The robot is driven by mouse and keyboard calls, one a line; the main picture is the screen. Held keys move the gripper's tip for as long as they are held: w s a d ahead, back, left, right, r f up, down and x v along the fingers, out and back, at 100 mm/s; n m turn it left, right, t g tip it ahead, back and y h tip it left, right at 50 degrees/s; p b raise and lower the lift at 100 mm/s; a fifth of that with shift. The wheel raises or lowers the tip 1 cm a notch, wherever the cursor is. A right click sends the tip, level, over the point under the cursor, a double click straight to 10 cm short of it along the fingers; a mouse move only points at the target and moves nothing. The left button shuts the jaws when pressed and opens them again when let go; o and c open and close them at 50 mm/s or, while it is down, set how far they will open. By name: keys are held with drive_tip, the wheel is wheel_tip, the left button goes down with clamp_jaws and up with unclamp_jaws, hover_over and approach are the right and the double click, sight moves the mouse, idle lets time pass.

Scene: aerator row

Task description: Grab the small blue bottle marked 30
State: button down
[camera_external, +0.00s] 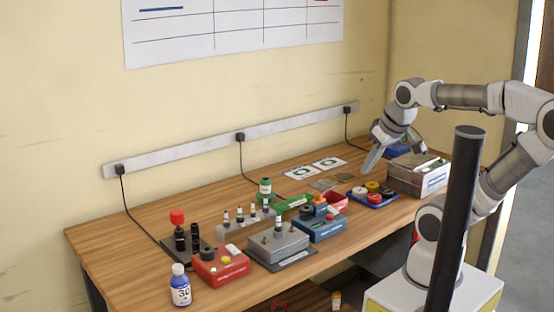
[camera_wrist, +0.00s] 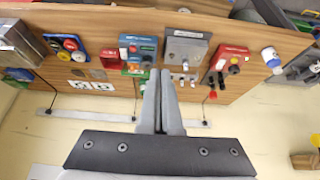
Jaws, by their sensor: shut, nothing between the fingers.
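The small blue bottle (camera_external: 180,291) has a white label reading 30 and a pale cap. It stands upright at the front left corner of the table in the external view. In the wrist view the bottle (camera_wrist: 271,58) shows at the upper right, close to the table edge. My gripper (camera_external: 367,168) is over the right part of the table, far from the bottle. In the wrist view my gripper (camera_wrist: 160,76) has its fingers together, with nothing between them.
A grey box (camera_external: 278,244), blue box (camera_external: 319,228), blue tray (camera_external: 372,198) and metal box (camera_external: 418,178) line the table's front. The table's left end (camera_external: 110,240) is clear.

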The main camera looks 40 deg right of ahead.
drive_tip(key=c, duration=0.5)
unclamp_jaws()
drive_tip(key=w+a+f+m+t+y, duration=0.1)
drive_tip(key=w+a+f+m, duration=0.1)
drive_tip(key=w+a+m, duration=0.3)
drive_tip(key=w+a+f+m+t+y, duration=0.1)
drive_tip(key=w+a+f, duration=0.1)
drive_tip(key=w+a, duration=0.3)
drive_tip(key=m+t+y+b, duration=0.2)
drive_tip(key=m+y+b, duration=0.65)
drive_tip(key=m, duration=1.25)
approach(182, 270)
drive_tip(key=shift+h, duration=0.65)
drive_tip(key=b+x, duration=0.1)
drive_tip(key=x, duration=0.2)
drive_tip(key=b+x, duration=0.3)
drive_tip(key=x, duration=0.2)
drive_tip(key=shift+w+a+r+b, duration=0.15)
drive_tip(key=shift+a+r+b, duration=0.15)
drive_tip(key=shift+a, duration=0.25)
drive_tip(key=shift+d+f+b+x, duration=0.1)
drive_tip(key=shift+d+b+x, duration=0.05)
drive_tip(key=shift+x, duration=1.3)
drive_tip(key=shift+d+f+b+x, duration=0.15)
drive_tip(key=shift+x, duration=1.35)
